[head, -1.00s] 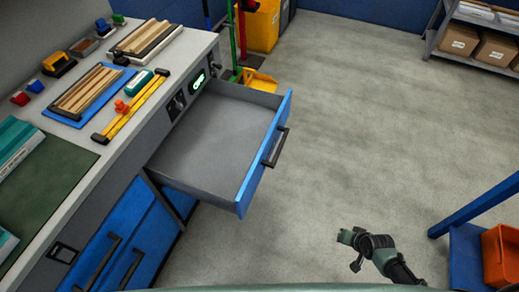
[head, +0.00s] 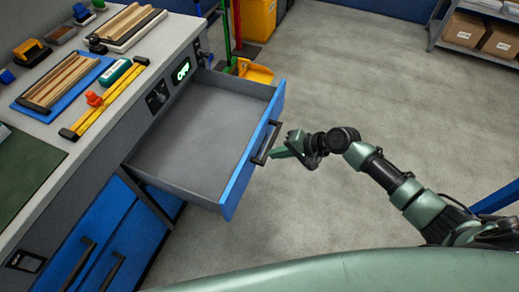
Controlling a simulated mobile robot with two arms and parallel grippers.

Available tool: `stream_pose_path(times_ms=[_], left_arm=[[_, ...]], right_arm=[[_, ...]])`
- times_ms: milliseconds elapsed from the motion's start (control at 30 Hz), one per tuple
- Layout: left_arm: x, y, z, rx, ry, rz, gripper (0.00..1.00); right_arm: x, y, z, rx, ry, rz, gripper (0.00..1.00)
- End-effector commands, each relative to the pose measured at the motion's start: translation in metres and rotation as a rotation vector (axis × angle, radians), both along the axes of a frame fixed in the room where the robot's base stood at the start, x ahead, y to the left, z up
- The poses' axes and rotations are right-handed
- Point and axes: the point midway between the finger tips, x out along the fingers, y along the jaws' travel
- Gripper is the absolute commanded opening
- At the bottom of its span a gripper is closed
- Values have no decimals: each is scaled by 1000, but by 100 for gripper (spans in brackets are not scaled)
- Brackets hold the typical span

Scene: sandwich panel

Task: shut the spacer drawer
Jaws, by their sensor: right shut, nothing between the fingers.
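The spacer drawer (head: 205,130) stands pulled out from the workbench on the left in the head view. Its grey inside is empty, and its front panel is blue (head: 238,187). A dark bar handle (head: 266,143) sits on that front panel. My right gripper (head: 275,154) is shut and empty, with its tips pointing left at the handle. The tips look very close to the handle; I cannot tell whether they touch it. My left gripper is not in view.
The workbench top (head: 95,118) holds a blue tray (head: 28,103) with wooden strips, a yellow rule (head: 110,98) and small tools. A yellow dustpan (head: 257,73) lies on the floor behind the drawer. Shelves with boxes (head: 463,30) stand far right. The floor right of the drawer is clear.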

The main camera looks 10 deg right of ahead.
Motion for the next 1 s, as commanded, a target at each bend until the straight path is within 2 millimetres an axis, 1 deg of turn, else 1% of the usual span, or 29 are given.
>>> stream_pose_path(times_ms=[33,100,233,400,533,1000], left_arm=[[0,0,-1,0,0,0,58],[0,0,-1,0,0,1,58],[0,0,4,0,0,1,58],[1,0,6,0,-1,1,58],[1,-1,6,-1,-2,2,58],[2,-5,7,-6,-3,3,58]], right_arm=[[5,8,-7,4,1,-1,0],[11,16,-17,2,0,0,0],[23,33,-13,2,-3,1,0],[30,44,-15,-1,-1,0,0],[32,47,-16,0,-1,1,0],[32,48,-15,0,-1,-1,0]])
